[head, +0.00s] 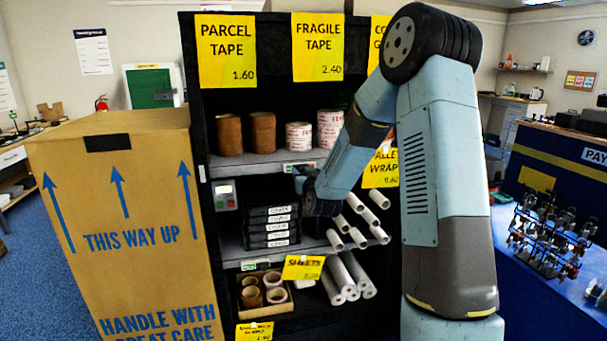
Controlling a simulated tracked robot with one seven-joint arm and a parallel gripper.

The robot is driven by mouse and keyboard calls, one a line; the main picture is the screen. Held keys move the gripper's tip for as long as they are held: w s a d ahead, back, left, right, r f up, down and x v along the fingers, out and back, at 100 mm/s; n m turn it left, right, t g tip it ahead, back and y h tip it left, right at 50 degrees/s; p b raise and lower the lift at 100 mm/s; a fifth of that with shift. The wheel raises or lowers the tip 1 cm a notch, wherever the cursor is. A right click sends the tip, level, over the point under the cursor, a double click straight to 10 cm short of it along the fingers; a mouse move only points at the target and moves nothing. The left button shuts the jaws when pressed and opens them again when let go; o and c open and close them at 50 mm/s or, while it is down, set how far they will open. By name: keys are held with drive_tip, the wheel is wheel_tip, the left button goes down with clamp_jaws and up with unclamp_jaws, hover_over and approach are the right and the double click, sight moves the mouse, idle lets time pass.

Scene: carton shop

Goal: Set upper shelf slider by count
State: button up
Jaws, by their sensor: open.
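The upper shelf (262,160) of the black rack holds two brown tape stacks (229,136) on the left. Two white-and-red fragile tape stacks (299,136) stand to their right, the taller one partly beside my arm. A small white-and-green slider or tag (298,168) sits on the front edge of this shelf, below the fragile tape; its setting is too small to read. My gripper (301,184) is open, just below that tag and in front of the rack. Its fingers are small and dark here, and I cannot tell whether they touch anything. My arm hides the shelf's right part.
A tall carton (130,230) stands close on the left. Below are black boxes (270,226), white tubes (358,218) and a lower shelf edge with another green tag (255,264). A yellow sheets sign (303,267) juts forward. A blue counter (560,250) is at right.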

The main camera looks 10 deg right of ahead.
drive_tip(key=shift+w, duration=0.45)
clamp_jaws()
idle(0.5)
